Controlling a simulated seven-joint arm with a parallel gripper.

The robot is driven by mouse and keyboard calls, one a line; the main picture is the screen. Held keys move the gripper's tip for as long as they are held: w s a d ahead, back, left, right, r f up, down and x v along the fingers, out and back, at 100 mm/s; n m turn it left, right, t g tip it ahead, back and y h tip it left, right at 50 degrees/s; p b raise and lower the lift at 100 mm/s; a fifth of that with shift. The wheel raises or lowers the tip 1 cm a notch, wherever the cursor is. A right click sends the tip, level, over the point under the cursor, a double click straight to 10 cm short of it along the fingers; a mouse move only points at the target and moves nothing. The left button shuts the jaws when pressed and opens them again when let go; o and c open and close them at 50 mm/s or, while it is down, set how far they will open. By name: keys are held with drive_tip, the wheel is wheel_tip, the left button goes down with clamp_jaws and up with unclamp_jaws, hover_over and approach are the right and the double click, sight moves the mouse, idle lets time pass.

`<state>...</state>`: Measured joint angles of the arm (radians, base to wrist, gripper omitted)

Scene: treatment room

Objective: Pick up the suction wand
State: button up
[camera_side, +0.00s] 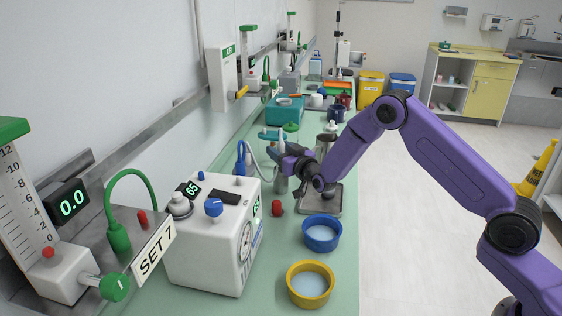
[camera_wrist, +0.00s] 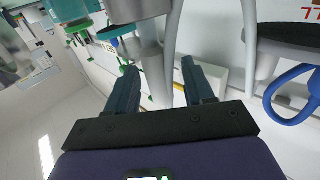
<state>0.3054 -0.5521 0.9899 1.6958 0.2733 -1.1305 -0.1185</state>
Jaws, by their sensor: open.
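My gripper (camera_side: 268,143) is open, its two fingers pointing left toward the wall over the green counter. In the wrist view my gripper (camera_wrist: 160,68) has its fingers on either side of a grey cylindrical shaft (camera_wrist: 153,72), which looks like the suction wand. I cannot tell whether the fingers touch it. Pale hoses (camera_wrist: 250,45) run beside it in the wrist view. In the side view a white hose (camera_side: 262,167) curves below my gripper, but the wand itself cannot be made out clearly there.
A white machine box (camera_side: 210,245) with knobs stands in front. A blue bowl (camera_side: 322,235) and a yellow bowl (camera_side: 310,285) sit on the counter (camera_side: 265,290). A metal tray (camera_side: 327,207) lies under my arm. A blue loop (camera_wrist: 291,95) hangs at right in the wrist view.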

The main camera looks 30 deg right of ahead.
clamp_jaws()
